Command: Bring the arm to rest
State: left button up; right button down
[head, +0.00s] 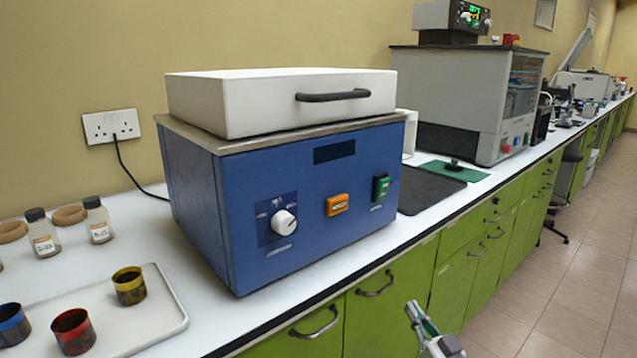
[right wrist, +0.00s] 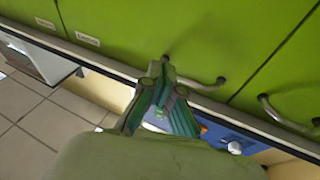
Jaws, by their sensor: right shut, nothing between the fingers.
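My right gripper (head: 413,310) shows at the bottom of the head view, in front of the green cabinet fronts and below the counter's front edge. It is shut and empty. In the right wrist view its fingers (right wrist: 158,70) come together at the tips, against the green cabinet doors (right wrist: 115,25). My left gripper is out of view.
A blue machine (head: 300,215) with a closed white lid (head: 245,108) stands on the white counter. A tray (head: 165,325) with several small cups is at lower left. Cabinet handles (head: 376,284) stick out close to my right gripper.

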jog(key=s+f+m+g+h, duration=0.1)
jog(key=s+f+g+h, duration=0.25)
jog(key=s+f, duration=0.55)
jog(key=s+f+g+h, duration=0.2)
jog(key=s+f+g, duration=0.3)
jog(key=f, duration=0.9)
jog(key=s+a+f+n+g+p, duration=0.1)
jog(key=s+f+g+p, duration=0.5)
jog(key=s, duration=0.8)
jog(key=s+a+f+g+p, duration=0.15)
jog(key=s+f+g, duration=0.25)
jog(key=s+f, duration=0.65)
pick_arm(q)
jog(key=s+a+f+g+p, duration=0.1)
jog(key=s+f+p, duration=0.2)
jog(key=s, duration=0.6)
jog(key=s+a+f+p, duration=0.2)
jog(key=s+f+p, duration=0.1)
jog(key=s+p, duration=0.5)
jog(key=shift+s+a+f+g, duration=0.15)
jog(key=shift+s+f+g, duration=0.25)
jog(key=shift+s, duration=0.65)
pick_arm(e)
jog(key=s+d, duration=0.3)
jog(key=s, duration=1.4)
jog(key=shift+d+r+h, duration=0.15)
jog(key=shift+r+h, duration=0.2)
jog(key=shift+h, duration=0.1)
jog(key=shift+g, duration=0.25)
